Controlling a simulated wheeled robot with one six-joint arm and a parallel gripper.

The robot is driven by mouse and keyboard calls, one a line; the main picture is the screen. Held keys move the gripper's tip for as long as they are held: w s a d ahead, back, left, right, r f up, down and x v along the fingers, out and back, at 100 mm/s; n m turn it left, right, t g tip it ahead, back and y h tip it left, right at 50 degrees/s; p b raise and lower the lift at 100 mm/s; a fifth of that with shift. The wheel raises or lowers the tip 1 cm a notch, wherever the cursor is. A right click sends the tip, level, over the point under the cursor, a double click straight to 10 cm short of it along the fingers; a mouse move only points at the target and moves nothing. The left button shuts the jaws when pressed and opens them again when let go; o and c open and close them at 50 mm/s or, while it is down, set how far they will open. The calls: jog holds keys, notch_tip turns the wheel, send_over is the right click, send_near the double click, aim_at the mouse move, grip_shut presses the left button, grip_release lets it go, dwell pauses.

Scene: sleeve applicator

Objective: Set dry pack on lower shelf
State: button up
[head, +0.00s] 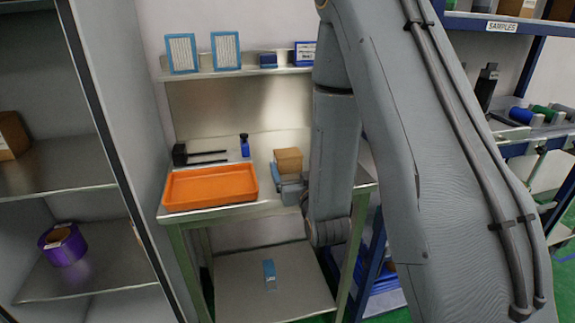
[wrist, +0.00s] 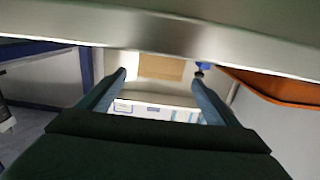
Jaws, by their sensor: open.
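A small light-blue pack (head: 269,270), which looks like the dry pack, stands upright on the bench's lower shelf (head: 235,295) in the head view. It is not seen in the wrist view. My gripper (head: 283,183) is above and apart from it, at bench-top height near the front edge. The wrist view shows its two fingers (wrist: 161,82) spread wide with nothing held between them. A brown cardboard box (head: 289,159) is on the bench top beyond the gripper, and the wrist view shows a brown face (wrist: 160,68) between the fingers, farther off.
An orange tray (head: 210,203) fills the left of the bench top, with a blue bottle (head: 245,146) behind it. A cabinet with a purple tape roll (head: 62,244) stands left. A blue rack (head: 505,25) stands right. Much of the lower shelf is bare.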

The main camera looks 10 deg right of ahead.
aim_at(286, 150)
jog(key=shift+w, duration=0.15)
jog(key=shift+w+r, duration=0.15)
jog(key=shift+w, duration=0.65)
jog(key=shift+w+f+p, duration=0.2)
jog(key=shift+w+p, duration=1.1)
jog(key=shift+w, duration=1.65)
jog(key=c, duration=1.3)
